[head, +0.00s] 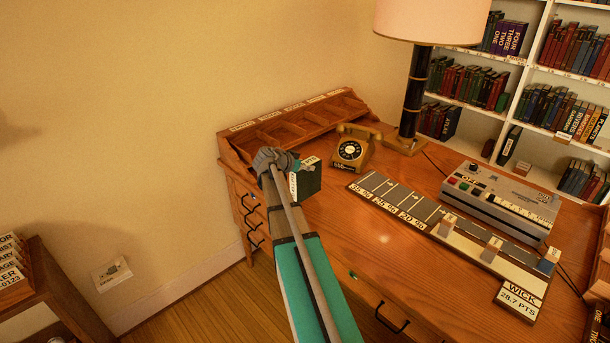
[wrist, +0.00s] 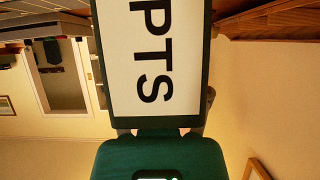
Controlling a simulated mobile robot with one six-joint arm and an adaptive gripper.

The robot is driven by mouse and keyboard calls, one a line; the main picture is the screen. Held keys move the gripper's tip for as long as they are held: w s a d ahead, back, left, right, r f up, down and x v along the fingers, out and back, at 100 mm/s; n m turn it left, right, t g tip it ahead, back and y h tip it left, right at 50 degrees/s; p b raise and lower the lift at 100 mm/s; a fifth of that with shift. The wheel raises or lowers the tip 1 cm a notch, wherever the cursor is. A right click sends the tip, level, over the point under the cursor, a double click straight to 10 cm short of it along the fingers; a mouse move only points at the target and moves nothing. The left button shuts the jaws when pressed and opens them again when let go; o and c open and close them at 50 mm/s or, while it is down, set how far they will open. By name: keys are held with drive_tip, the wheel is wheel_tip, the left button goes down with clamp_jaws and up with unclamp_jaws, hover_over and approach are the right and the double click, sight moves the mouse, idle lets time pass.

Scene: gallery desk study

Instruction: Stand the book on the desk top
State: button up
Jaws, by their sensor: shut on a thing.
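The book (head: 308,181) is dark green with a white label. In the head view it is upright or nearly so over the left part of the desk top (head: 375,235). I cannot tell whether its lower edge touches the wood. My gripper (head: 297,167) is shut on the book and hides its left side. In the wrist view the book (wrist: 152,55) fills the upper middle, its white label reading "PTS" sideways.
A pigeonhole rack (head: 295,128) stands along the desk's back left. Right of the book are a telephone (head: 351,150), a lamp (head: 416,90), a marked strip (head: 395,198) and a grey machine (head: 500,195). Bare wood lies in front of the book.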

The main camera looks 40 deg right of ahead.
drive_tip(key=shift+f+b, duration=1.05)
drive_tip(key=shift+f, duration=0.4)
drive_tip(key=o, duration=1.3)
drive_tip(key=shift+o, duration=0.2)
drive_tip(key=shift+r, duration=0.2)
drive_tip(key=shift+s+a+r+p, duration=0.1)
drive_tip(key=shift+a+r+p, duration=0.05)
drive_tip(key=shift+a+p, duration=0.2)
drive_tip(key=p+v, duration=0.5)
drive_tip(key=v, duration=0.6)
drive_tip(key=shift+s+a, duration=0.1)
drive_tip(key=shift+a, duration=0.05)
